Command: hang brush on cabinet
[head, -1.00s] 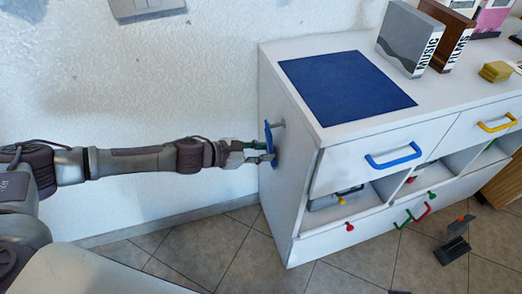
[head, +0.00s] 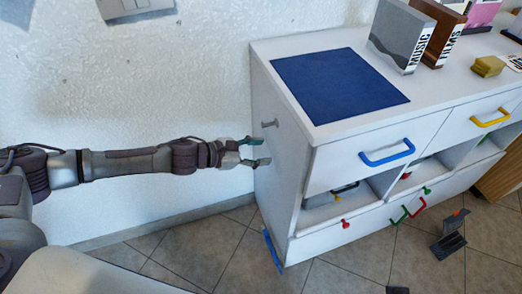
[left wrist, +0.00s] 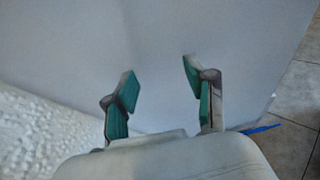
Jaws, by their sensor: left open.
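The blue brush (head: 272,250) is low against the foot of the white cabinet's left side, well below my left gripper. In the left wrist view a blue strip, likely the brush (left wrist: 262,128), shows at the right behind the gripper. A grey peg (head: 269,124) sticks out of the cabinet's (head: 283,190) left side and is bare. My left gripper (head: 262,153) is open and empty beside that side panel, a little below the peg. Its green-padded fingers are spread apart in the left wrist view (left wrist: 160,85). My right gripper is not in view.
A blue mat (head: 338,84) lies on the cabinet top, with box files (head: 402,35) behind it. The drawers have blue (head: 387,153) and yellow (head: 491,118) handles. Dark grey pieces (head: 449,238) are on the tiled floor at right. A wall stands behind my arm.

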